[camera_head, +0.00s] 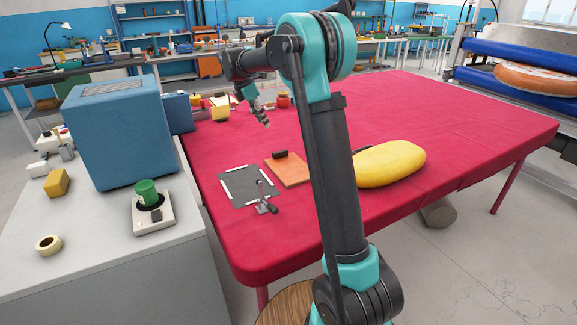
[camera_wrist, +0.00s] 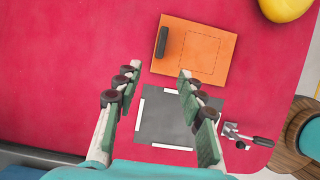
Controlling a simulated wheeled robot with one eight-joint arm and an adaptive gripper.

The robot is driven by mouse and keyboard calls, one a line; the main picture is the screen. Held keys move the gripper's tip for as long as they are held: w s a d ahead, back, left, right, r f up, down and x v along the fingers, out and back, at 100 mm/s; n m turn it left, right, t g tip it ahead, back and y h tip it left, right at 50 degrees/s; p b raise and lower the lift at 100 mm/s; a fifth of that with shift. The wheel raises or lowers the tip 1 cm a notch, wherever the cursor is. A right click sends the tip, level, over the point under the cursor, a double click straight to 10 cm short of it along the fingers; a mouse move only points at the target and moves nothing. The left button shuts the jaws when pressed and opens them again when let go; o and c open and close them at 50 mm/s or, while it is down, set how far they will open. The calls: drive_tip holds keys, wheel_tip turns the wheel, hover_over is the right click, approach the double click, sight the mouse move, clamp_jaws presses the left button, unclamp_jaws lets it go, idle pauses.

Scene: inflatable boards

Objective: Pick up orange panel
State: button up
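The orange panel (camera_head: 289,170) lies flat on the red table, partly hidden behind my arm in the head view. In the wrist view the orange panel (camera_wrist: 208,59) shows whole, with a dashed outline and a black handle (camera_wrist: 162,42) at its left end. The handle also shows in the head view (camera_head: 280,155). My gripper (camera_head: 262,112) is above the table, apart from the panel. In the wrist view my gripper (camera_wrist: 158,75) has its two fingers spread with nothing between them, and the panel lies beyond the fingertips.
A dark grey sheet with white edge strips (camera_head: 240,187) and a metal toggle clamp (camera_head: 265,200) lie beside the panel. A yellow inflated object (camera_head: 390,163) is on its right. A blue box (camera_head: 118,130) and a green button (camera_head: 147,192) stand on the left bench. The far red table (camera_head: 420,105) is clear.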

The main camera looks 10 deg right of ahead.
hover_over(280, 151)
drive_tip(key=a, duration=0.3)
drive_tip(key=f, duration=1)
drive_tip(key=shift+s+d+f, duration=0.15)
drive_tip(key=shift+s+f, duration=0.1)
drive_tip(key=shift+s, duration=0.05)
drive_tip(key=shift+x, duration=2.9)
drive_tip(key=shift+s+d, duration=0.1)
drive_tip(key=shift+s, duration=0.05)
drive_tip(key=shift+c, duration=0.2)
drive_tip(key=shift+r, duration=0.1)
clamp_jaws()
